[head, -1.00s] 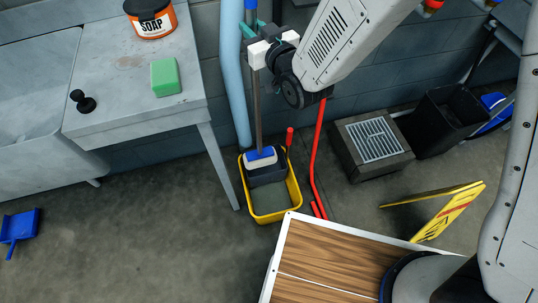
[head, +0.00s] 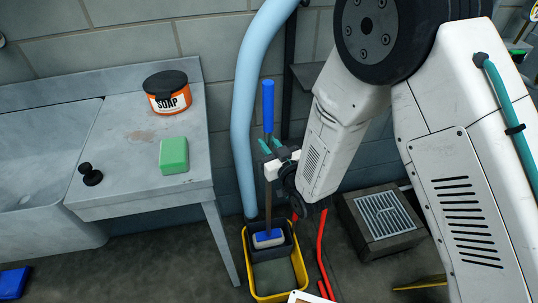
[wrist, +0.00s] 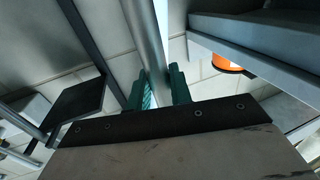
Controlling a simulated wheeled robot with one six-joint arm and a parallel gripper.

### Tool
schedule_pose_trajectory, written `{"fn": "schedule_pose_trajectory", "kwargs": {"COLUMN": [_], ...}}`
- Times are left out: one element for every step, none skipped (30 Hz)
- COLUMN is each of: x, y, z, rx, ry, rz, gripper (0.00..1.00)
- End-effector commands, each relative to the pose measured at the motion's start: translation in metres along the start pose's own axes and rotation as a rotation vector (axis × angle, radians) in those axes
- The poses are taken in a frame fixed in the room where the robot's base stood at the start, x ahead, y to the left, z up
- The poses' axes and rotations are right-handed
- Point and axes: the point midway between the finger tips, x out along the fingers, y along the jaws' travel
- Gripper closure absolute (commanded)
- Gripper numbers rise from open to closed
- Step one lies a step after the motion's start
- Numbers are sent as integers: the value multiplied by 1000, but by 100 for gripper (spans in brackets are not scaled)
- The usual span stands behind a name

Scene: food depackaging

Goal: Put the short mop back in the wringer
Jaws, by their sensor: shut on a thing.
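The short mop (head: 268,195) stands upright, with a blue grip on top, a thin pole and a blue-and-white head. My gripper (head: 271,153) is shut on the pole below the blue grip. In the wrist view, the pole (wrist: 148,38) passes between the teal fingers of my gripper (wrist: 161,88). The mop head (head: 267,238) appears within the dark wringer (head: 287,246), which sits at the back of the yellow bucket (head: 246,262). I cannot tell whether the head touches the wringer's bottom.
A grey sink counter (head: 120,190) on the left holds an orange soap tub (head: 167,95), a green sponge (head: 174,155) and a black plug (head: 90,175). A light-blue pipe (head: 241,120) runs behind the mop. A grated box (head: 383,217) stands right of the bucket.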

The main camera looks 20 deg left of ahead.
Motion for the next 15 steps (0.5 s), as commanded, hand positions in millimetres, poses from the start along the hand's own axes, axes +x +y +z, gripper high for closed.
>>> {"fn": "schedule_pose_trajectory", "kwargs": {"x": [1, 1, 0, 0, 0, 0, 0, 0, 0, 0, 0, 0, 0, 0, 0], "y": [0, -1, -1, -1, -1, -1, -1, -1, -1, -1, -1, -2, -2, -2, -2], "z": [2, 4, 9, 13, 18, 24, 28, 32, 36, 38, 40, 41, 42, 42, 41], "rx": [0, 0, 0, 0, 0, 0, 0, 0, 0, 0, 0, 0, 0, 0, 0], "ry": [3, 2, 0, 0, 0, -1, 0, 0, 0, 1, 2, 3, 3, 3, 3], "rz": [-1, -1, -1, -1, -1, -2, -2, -2, -2, -2, -2, -2, -2, -2, -2], "gripper": [100, 100, 100, 100, 100, 100, 100, 100, 100, 100, 100, 100, 100, 100, 100]}}
